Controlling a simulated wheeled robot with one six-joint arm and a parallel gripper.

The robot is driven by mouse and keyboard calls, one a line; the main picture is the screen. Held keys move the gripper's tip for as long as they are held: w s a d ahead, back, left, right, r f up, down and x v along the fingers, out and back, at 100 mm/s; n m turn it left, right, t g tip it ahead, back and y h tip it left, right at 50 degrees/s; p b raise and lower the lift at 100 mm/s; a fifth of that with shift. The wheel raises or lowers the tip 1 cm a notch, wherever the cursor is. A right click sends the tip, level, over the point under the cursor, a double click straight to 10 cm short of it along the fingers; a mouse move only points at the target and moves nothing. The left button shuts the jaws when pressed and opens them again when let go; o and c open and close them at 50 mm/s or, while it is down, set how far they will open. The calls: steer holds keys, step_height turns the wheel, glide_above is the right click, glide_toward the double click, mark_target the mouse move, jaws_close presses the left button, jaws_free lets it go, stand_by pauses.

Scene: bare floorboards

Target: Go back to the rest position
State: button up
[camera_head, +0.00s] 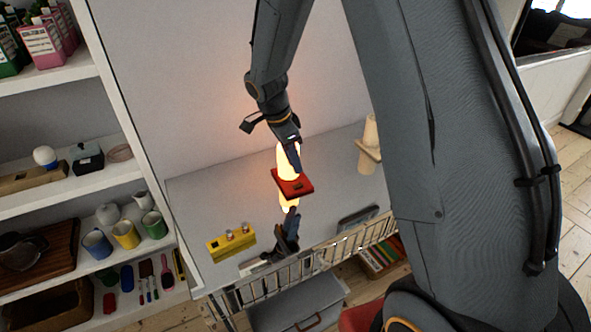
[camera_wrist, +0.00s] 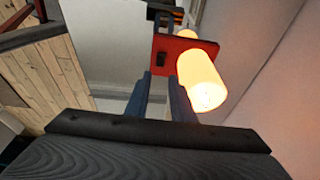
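My gripper (camera_head: 295,160) hangs from the bent arm over the white tabletop in the head view, close above a lit lamp with a red plate (camera_head: 294,185). In the wrist view its two fingers (camera_wrist: 161,75) are apart, with nothing seen between them. They point at the red plate (camera_wrist: 205,48), which carries a small black switch (camera_wrist: 162,57). The glowing lamp cylinder (camera_wrist: 202,82) stands just right of the fingers. Whether a fingertip touches the plate, I cannot tell.
A cream lamp-like object (camera_head: 370,131) stands further back, right of the gripper. A yellow block (camera_head: 231,243) and a dark object (camera_head: 288,238) are near the table's front. A slatted rack (camera_head: 300,272) runs along its edge. Filled shelves (camera_head: 75,190) stand left.

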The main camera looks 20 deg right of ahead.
steer(key=shift+r, duration=0.2)
stand_by(0.3)
steer(key=s+r+n+y, duration=0.1)
steer(key=s+r+n, duration=0.2)
steer(key=s+n, duration=0.5)
steer(key=s+r+n+t+y, duration=0.1)
steer(key=s+r+n+y, duration=0.1)
steer(key=s+n, duration=0.6)
steer(key=s+r, duration=0.1)
steer(key=s, duration=0.4)
steer(key=shift+d, duration=0.25)
